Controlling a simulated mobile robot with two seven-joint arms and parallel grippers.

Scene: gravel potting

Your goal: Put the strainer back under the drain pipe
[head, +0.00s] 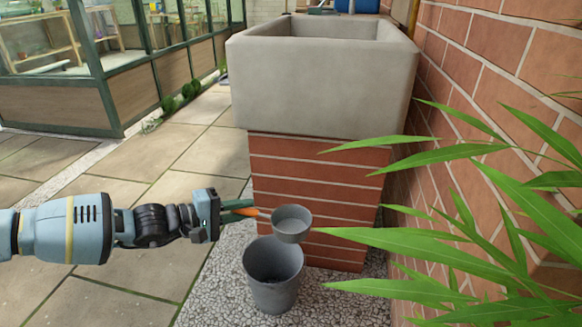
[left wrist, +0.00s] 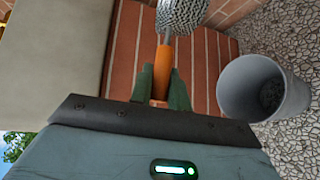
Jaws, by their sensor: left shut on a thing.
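The strainer (head: 291,224) is a grey bowl with an orange handle. My left gripper (head: 238,208) is shut on the handle and holds the strainer in the air, just above a grey bucket (head: 273,292). In the left wrist view the green fingers (left wrist: 162,88) close around the orange handle, and the strainer's metal mesh (left wrist: 181,14) is cut off by the top edge. The bucket also shows in that view (left wrist: 238,92), to the right of the handle, with a dark inside. I cannot make out a drain pipe in either view. My right gripper is not in view.
A stone sink (head: 315,85) stands on a brick pedestal (head: 312,165) behind the strainer. A brick wall (head: 480,110) bounds the right side, and long green leaves (head: 470,240) reach in from the right. Paving at the left is open, with a greenhouse (head: 120,90) beyond.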

